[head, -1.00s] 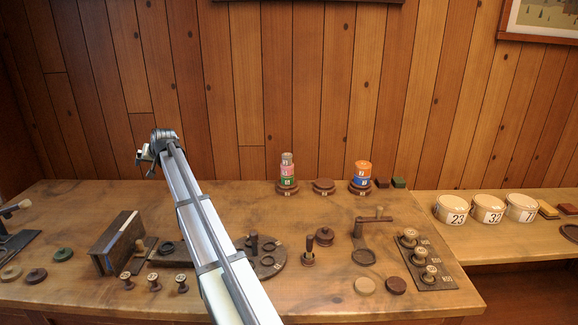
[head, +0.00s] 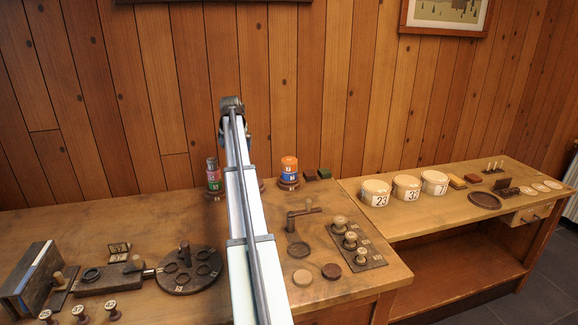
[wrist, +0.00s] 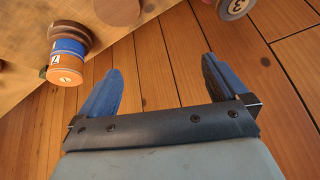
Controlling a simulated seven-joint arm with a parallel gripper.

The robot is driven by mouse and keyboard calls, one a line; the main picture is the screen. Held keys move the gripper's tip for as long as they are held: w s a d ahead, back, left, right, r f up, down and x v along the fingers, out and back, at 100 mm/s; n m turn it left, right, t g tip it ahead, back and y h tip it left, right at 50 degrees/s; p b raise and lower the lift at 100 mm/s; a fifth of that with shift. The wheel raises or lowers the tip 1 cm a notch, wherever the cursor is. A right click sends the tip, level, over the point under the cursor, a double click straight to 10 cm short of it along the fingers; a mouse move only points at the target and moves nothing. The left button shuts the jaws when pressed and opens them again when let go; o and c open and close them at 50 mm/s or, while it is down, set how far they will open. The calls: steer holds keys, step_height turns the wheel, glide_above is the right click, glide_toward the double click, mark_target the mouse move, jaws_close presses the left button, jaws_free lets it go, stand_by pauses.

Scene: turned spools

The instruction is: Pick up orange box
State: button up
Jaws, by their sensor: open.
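The orange box (head: 289,163) is a short round box with a numbered front, on top of a blue round box and a brown turned base. This stack stands at the back of the left bench, right of my arm. In the wrist view the orange box (wrist: 66,76) is at the upper left, outside and left of my fingers. My gripper (wrist: 162,66) is open and empty, with both blue fingers apart over the wooden wall and floor-like boards. In the head view, my arm's end is raised in front of the wall and its fingers cannot be made out.
A pink and green stack (head: 213,176) stands just left of my arm. Dark red and green blocks (head: 318,174) sit right of the orange box. Several small spools fill the bench front.

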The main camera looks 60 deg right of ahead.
mark_target(289, 160)
steer(key=s+d+r+m+g, duration=0.1)
steer(key=s+d, duration=0.4)
steer(key=s, duration=0.3)
steer(key=s+d+m+g, duration=0.1)
steer(key=s+d+m, duration=0.1)
steer(key=s+d, duration=0.5)
steer(key=x, duration=0.2)
steer(key=s+x, duration=0.1)
steer(key=x, duration=0.4)
steer(key=shift+s+a+f, duration=0.1)
steer(key=shift+a+f, duration=0.1)
steer(key=shift+f, duration=0.2)
steer(key=shift+d+x, duration=0.2)
steer(key=shift+x, duration=2.55)
steer(key=shift+r, duration=0.15)
steer(key=c, duration=1.1)
